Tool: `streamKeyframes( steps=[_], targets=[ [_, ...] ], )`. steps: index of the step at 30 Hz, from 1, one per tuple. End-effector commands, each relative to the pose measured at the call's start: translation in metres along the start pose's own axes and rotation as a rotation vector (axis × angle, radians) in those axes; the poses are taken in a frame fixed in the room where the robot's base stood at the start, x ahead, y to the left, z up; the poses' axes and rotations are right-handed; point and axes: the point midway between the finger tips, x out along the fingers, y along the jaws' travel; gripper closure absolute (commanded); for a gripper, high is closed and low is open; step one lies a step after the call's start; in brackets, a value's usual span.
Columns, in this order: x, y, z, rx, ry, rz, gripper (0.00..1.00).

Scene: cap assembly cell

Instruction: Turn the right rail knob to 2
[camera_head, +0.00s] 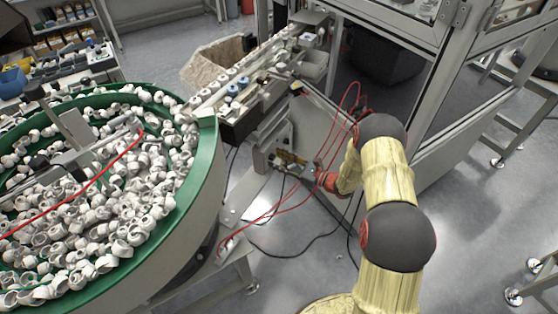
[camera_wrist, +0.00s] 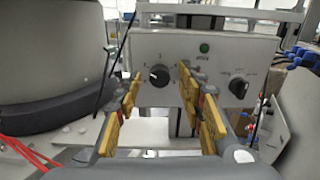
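In the wrist view, a light grey control panel (camera_wrist: 215,70) faces me with two black knobs. The left knob (camera_wrist: 159,75) has a white pointer mark pointing left. The right knob (camera_wrist: 238,86) points roughly down-left. The small marks around both are too small to read surely. My gripper (camera_wrist: 161,82) is open, its yellow-padded fingers framing the left knob with visible gaps on both sides. The right knob is outside the fingers. In the head view, my gripper (camera_head: 290,160) is below the rail, and the knobs cannot be made out.
A green indicator or button (camera_wrist: 204,48) sits between the knobs. Red cables (camera_wrist: 28,152) run at lower left. In the head view, a green-rimmed bowl feeder (camera_head: 207,150) full of white caps stands left. The cap rail (camera_head: 250,82) runs above my gripper; a framed cabinet (camera_head: 425,100) stands right.

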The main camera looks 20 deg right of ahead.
Motion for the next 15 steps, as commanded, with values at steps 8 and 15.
streamKeyframes(
  steps=[8, 15],
  targets=[
    [0.000, 0.000, 0.000, 0.000, -0.001, 0.000, 0.60],
    [-0.025, -0.001, 0.000, 0.002, -0.001, -0.003, 0.60]
  ],
)
